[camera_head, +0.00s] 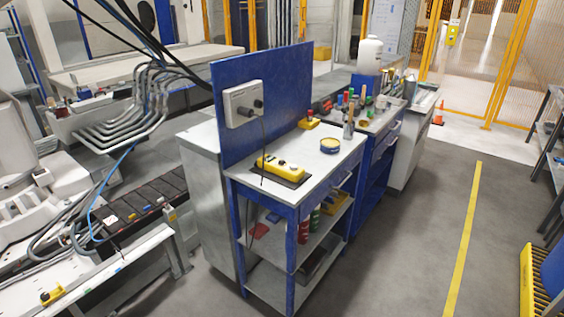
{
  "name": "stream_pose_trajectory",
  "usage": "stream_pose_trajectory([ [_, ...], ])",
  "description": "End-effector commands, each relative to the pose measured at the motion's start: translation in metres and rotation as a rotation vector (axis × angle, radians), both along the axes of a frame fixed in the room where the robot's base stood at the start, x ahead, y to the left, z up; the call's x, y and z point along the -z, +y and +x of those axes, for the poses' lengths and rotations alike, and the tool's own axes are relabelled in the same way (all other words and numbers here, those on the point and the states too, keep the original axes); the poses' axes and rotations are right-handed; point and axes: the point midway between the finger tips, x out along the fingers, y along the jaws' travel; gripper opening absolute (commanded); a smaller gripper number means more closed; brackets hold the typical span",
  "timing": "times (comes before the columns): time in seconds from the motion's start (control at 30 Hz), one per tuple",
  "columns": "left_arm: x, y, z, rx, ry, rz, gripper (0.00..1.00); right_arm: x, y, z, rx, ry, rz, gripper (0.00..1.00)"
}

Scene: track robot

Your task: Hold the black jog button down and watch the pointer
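A yellow control box (280,168) lies on a dark mat on the blue-framed workbench (300,185). Small light and dark spots show on its top; I cannot tell which is the black jog button. A second small yellow box (52,296) with a dark knob on top sits at the lower left on a white surface. Small white and red marks show by the dark track (140,205) at the left; no pointer can be made out for sure. Neither of my grippers is in view.
A blue panel (285,85) with a grey socket box (243,103) stands behind the bench top. Cables hang at the left. The grey floor (405,240) right of the bench is clear.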

Motion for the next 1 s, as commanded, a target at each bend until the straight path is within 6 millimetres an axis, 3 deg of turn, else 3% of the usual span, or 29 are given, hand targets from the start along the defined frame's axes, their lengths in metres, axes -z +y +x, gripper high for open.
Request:
stream_pose_trajectory([
  [0.03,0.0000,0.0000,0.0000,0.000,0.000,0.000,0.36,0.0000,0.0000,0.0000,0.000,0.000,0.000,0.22],
  [0.2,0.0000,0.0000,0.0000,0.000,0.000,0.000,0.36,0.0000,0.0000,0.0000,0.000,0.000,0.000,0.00],
  [1.0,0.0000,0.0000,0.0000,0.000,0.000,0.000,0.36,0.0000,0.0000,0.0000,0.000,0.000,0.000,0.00],
])
